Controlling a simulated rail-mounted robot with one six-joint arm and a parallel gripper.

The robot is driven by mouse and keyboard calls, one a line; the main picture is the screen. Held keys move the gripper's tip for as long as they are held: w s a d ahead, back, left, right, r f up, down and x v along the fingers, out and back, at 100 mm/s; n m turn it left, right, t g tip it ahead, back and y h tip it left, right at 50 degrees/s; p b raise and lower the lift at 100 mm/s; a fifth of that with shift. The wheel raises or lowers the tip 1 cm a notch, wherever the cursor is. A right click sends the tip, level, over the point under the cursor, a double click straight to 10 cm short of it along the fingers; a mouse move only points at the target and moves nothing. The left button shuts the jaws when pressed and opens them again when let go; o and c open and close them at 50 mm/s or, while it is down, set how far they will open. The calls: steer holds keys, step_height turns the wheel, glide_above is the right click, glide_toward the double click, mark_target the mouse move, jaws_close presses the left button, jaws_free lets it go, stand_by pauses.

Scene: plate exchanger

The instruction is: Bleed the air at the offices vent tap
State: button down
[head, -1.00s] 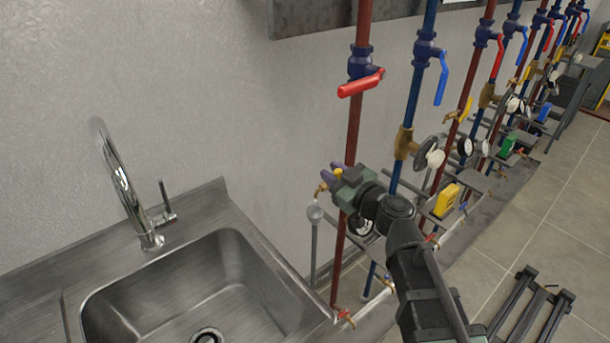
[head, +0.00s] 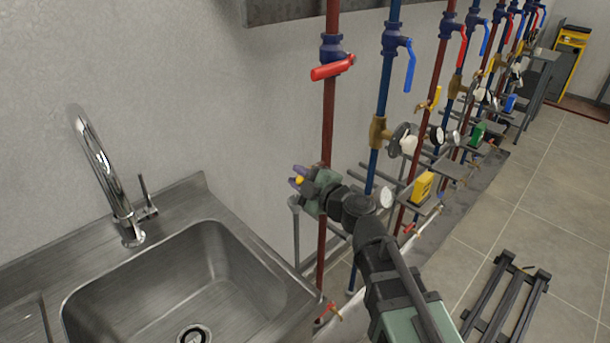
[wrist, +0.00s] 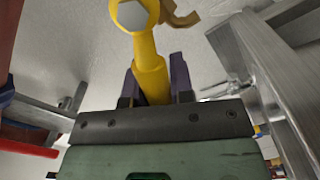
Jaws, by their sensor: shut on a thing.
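My gripper (head: 300,178) is at the left red pipe (head: 330,120), just above the grey drain funnel (head: 294,202). In the wrist view, the purple fingers of my gripper (wrist: 155,80) are shut on the yellow handle (wrist: 150,70) of a tap. The handle runs between the fingers up to a round grey end, with a curved brass spout (wrist: 182,17) beside it. In the head view only a small yellow part shows between the fingers, and the spout is hidden. I cannot read a label or see whether air or water comes out.
A steel sink (head: 180,285) with a chrome faucet (head: 105,175) stands at the left. A red-handled valve (head: 333,67) is above my gripper, and a blue pipe (head: 383,100) with a gauge is close on the right. A dark frame (head: 508,300) lies on the floor.

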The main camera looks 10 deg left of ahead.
steer(key=shift+f+n, duration=0.15)
steer(key=shift+n, duration=0.15)
steer(key=c, duration=1)
jaws_free()
steer(key=v, duration=0.7)
steer(key=shift+s+d, duration=0.2)
